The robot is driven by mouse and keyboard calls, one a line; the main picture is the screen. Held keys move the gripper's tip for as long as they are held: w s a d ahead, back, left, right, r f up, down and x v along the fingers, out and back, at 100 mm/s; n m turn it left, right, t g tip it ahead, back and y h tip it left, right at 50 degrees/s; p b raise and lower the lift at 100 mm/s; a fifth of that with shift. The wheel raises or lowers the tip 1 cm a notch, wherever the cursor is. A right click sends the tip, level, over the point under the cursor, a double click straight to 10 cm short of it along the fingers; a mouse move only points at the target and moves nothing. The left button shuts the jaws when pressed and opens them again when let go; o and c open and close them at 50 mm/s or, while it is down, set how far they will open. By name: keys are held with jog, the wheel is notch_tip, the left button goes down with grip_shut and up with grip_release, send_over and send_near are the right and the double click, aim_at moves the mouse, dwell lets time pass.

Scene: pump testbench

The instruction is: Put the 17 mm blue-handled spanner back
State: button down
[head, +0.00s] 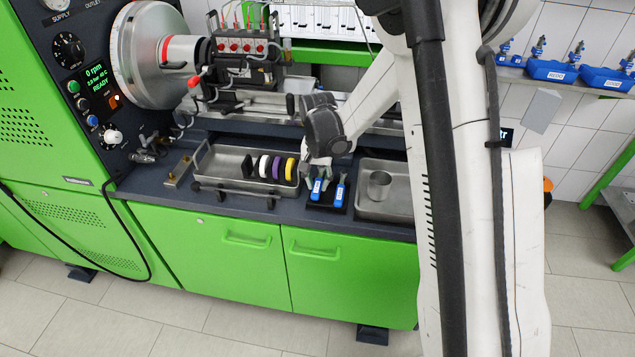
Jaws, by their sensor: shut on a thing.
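Two blue-handled spanners are at a small black holder (326,207) on the dark worktop, between two metal trays. The left spanner (317,189) is directly under my gripper (317,170), which is shut on its upper end. The right spanner (340,191) stands beside it, apart from the fingers. Both handles bear small white labels too small to read, so I cannot tell which is 17 mm. My wrist hides the fingertips in part, and I cannot tell whether the left spanner touches the holder.
A metal tray (215,163) with black, white, purple and yellow rings lies left of the holder. A rail (235,193) runs along the worktop's front left. The pump assembly (245,65) stands behind.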

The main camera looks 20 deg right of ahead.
aim_at(318, 184)
jog(key=shift+f+b, duration=0.6)
jog(key=shift+f, duration=0.05)
jog(key=c, duration=1.6)
grip_release()
jog(key=shift+o, duration=0.2)
jog(key=shift+r, duration=0.1)
jog(key=shift+r+p, duration=0.5)
jog(key=shift+p, duration=0.2)
notch_tip(318, 184, up, 11)
jog(key=s+r+n+t, duration=0.2)
jog(key=s+r+t, duration=0.1)
jog(key=s+r, duration=0.95)
jog(key=s+d+n+t, duration=0.1)
jog(key=s+n+t, duration=0.2)
jog(key=s, duration=1.2)
jog(key=shift+f+t, duration=0.2)
jog(key=shift+t, duration=0.4)
